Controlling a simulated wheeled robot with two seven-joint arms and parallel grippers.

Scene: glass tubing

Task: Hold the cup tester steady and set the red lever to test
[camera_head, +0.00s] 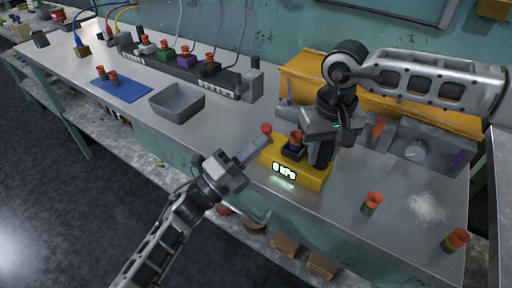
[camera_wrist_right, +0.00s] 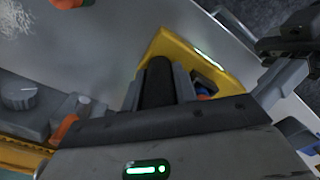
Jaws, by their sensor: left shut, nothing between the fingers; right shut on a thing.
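The yellow cup tester (camera_head: 318,179) sits on the bench with a lit display reading in kPa; its digit is hard to read. A cup with an orange top and blue band (camera_head: 297,138) stands in its dark socket. The red lever (camera_head: 267,128) shows at the tester's left end. My right gripper (camera_head: 320,158) is shut on a dark upright part, seemingly the tester's handle (camera_wrist_right: 158,85), seen between its fingers in the right wrist view. My left gripper (camera_head: 262,145) is shut and empty, its tips just in front of the red lever; contact is unclear.
A grey bin (camera_head: 177,101) and blue mat (camera_head: 122,88) lie left. Orange-topped cups (camera_head: 372,203) (camera_head: 456,240) and white shards (camera_head: 429,209) are on the right. Bench between bin and tester is clear.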

